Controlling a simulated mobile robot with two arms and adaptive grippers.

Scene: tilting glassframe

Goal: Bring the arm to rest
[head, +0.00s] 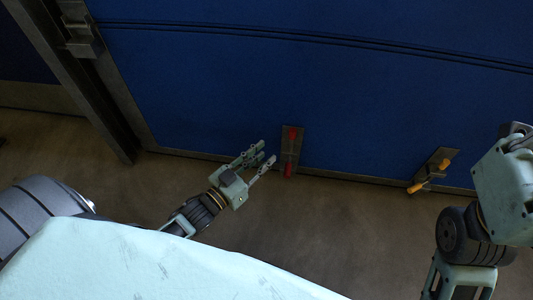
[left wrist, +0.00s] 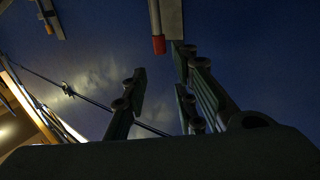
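My left gripper (head: 264,154) is in the middle of the head view, its fingers spread and pointing up and right toward the blue panel (head: 230,90). Nothing shows between the fingers. Its tips are just left of a red handle (head: 288,170) on a dark plate, with a small gap in the picture; I cannot tell the depth. In the left wrist view the fingers (left wrist: 160,78) are apart and empty, with the red tip of the handle (left wrist: 158,45) just above them. My right arm (head: 505,190) is at the right edge; its gripper is not seen.
A second plate with an orange-yellow handle (head: 430,178) is on the panel at right. A grey metal frame post (head: 85,80) with a hinge-like bracket (head: 82,38) stands at left. Bare brown floor (head: 330,220) lies below the panel.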

